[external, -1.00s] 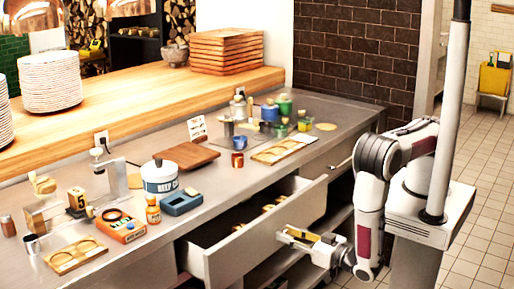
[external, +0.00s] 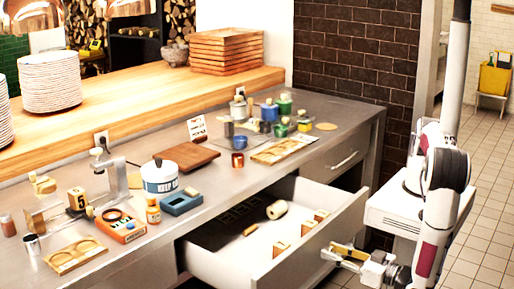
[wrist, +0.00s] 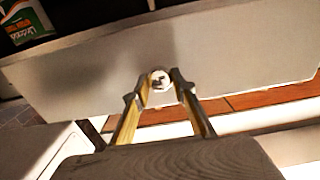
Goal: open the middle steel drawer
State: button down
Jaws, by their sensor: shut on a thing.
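The middle steel drawer (external: 318,240) stands pulled well out from under the counter, its inside showing in the external view. My gripper (external: 334,252) is at the outer face of its front panel. In the wrist view, the fingertips of my gripper (wrist: 160,82) are closed around a round, pale metal piece, which looks like the end of the drawer handle (wrist: 160,78). The rest of the handle is hidden by the fingers. The drawer front (wrist: 90,75) fills the middle of the wrist view.
Another drawer with a bar handle (external: 343,161) is shut to the right. The steel counter (external: 225,185) carries a white pot (external: 160,177), a wooden board (external: 190,156) and jars. Tiled floor lies right of my base.

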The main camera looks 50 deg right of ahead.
jog(key=shift+s, duration=0.8)
jog(key=c, duration=1.7)
grip_release()
jog(key=shift+s, duration=0.1)
jog(key=shift+s, duration=5.9)
